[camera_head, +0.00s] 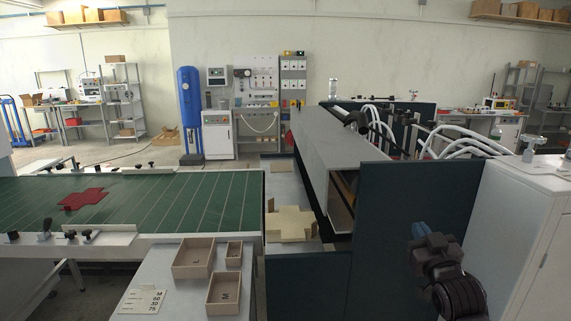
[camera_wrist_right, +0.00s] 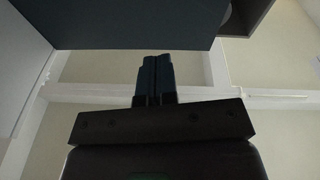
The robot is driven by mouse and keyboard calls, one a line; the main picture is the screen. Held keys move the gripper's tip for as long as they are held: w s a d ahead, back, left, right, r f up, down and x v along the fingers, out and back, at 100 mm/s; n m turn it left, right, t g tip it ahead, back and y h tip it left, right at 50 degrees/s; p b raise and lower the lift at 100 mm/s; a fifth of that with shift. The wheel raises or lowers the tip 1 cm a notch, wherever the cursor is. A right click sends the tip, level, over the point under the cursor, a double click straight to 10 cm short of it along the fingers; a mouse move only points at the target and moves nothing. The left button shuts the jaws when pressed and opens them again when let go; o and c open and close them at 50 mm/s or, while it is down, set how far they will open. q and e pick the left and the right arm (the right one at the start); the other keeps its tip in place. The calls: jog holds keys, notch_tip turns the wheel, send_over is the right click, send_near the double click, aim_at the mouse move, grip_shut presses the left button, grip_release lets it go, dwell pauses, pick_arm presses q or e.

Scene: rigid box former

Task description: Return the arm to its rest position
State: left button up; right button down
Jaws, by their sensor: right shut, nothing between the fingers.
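My right gripper (camera_head: 420,230) is at the lower right of the head view, in front of the dark green panel (camera_head: 385,225) and left of the white cabinet (camera_head: 515,230). In the right wrist view its two dark fingers (camera_wrist_right: 156,62) are together with nothing between them. No object is in its grasp. My left gripper and left arm are not in the head view.
A green conveyor belt (camera_head: 200,200) with a red cross-shaped blank (camera_head: 83,198) lies at left. A tan blank (camera_head: 290,222) lies beside the long grey machine (camera_head: 330,150). Open wooden boxes (camera_head: 193,258) and a number card (camera_head: 142,301) lie on the front table.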

jog(key=s+a+f+m+g, duration=0.1)
jog(key=s+f+g, duration=0.7)
jog(key=s+f, duration=2.3)
jog(key=shift+a+f+h, duration=0.3)
jog(key=shift+a+f, duration=0.3)
jog(key=shift+f, duration=0.05)
